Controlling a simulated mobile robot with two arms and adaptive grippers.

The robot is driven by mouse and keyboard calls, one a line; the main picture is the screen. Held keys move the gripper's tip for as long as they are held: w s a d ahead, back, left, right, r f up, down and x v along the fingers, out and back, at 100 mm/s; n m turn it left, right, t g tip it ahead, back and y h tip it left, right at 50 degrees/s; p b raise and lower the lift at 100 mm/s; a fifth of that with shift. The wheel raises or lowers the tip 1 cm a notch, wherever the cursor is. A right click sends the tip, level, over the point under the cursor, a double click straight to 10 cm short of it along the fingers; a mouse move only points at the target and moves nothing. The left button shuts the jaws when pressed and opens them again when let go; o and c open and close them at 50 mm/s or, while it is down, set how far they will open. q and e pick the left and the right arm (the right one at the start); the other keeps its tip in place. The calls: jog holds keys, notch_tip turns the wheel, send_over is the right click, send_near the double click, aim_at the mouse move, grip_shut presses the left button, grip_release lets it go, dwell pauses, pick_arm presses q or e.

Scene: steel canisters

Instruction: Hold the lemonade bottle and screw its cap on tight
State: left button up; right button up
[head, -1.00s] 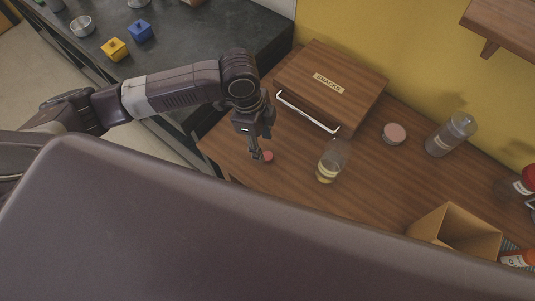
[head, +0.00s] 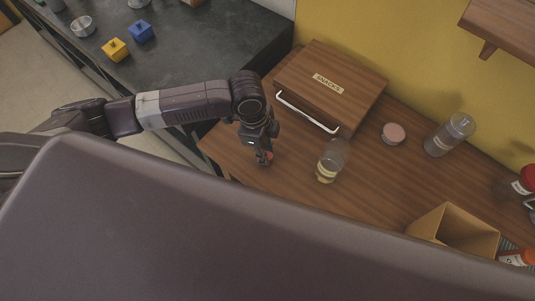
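The lemonade bottle (head: 330,161) stands on the wooden counter (head: 368,205). It is clear, with pale yellow liquid at its bottom, and I see no cap on it. A small red cap (head: 270,155) is to the left of the bottle, mostly hidden by my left gripper (head: 264,160). The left gripper points down at the cap, apart from the bottle. Its fingers are too small and covered to tell whether they are open or shut on the cap. My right gripper is not in view.
A wooden snacks box (head: 345,84) with a white handle stands behind the bottle. A pink-lidded jar (head: 393,133), a clear canister (head: 449,134) and an open cardboard box (head: 427,222) are to the right. Bare counter lies between bottle and cardboard box.

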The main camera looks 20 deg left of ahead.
pick_arm(q)
jog(key=shift+r, duration=0.1)
jog(key=shift+c, duration=0.2)
notch_tip(320, 180, up, 20)
dwell(0.5)
jog(key=w+a+r+n+t+y, duration=0.1)
jog(key=a+r+n, duration=0.6)
jog(key=n, duration=1)
jog(key=shift+w+r+t+y, duration=0.3)
jog(key=shift+r+t+y, duration=0.1)
jog(key=shift+r, duration=0.5)
